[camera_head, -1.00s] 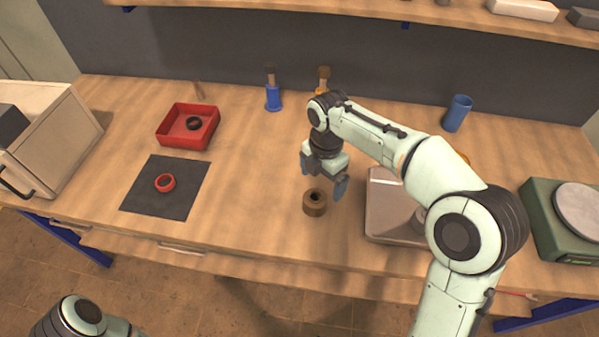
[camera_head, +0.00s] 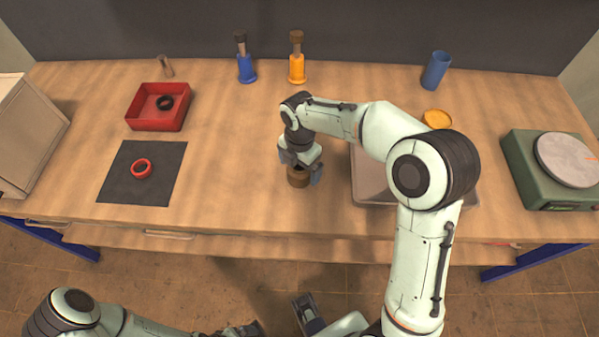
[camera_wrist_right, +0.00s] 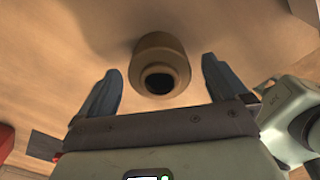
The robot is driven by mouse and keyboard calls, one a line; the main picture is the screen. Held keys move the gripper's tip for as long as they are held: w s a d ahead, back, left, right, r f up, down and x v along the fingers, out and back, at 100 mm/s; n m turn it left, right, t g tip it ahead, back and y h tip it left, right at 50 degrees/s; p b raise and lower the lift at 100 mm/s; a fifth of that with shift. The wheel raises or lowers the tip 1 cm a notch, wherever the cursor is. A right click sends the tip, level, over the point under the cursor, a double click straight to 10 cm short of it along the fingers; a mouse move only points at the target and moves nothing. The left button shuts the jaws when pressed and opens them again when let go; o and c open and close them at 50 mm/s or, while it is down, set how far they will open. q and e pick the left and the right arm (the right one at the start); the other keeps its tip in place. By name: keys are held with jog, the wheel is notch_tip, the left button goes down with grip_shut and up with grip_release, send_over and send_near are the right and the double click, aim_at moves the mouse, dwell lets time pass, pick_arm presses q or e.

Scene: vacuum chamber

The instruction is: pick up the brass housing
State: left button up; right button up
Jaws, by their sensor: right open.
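The brass housing (camera_head: 298,179) is a short, brown, ring-like cylinder standing on the bench in the middle of the head view. My right gripper (camera_head: 300,167) is open just above it, with a finger on either side, partly covering its top. In the right wrist view the housing (camera_wrist_right: 150,45) shows its dark round bore, between and slightly beyond the open fingertips (camera_wrist_right: 160,68). Gaps show between it and both fingers there.
A metal tray (camera_head: 366,192) lies close right of the housing, under my right arm. A green scale (camera_head: 530,180) stands far right. At left are a red bin (camera_head: 155,122) and a dark mat (camera_head: 122,185) with a red ring (camera_head: 141,169). Bench between mat and housing is clear.

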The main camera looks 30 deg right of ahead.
notch_tip(320, 180, down, 3)
jog(key=shift+r, duration=0.25)
jog(key=c, duration=1.4)
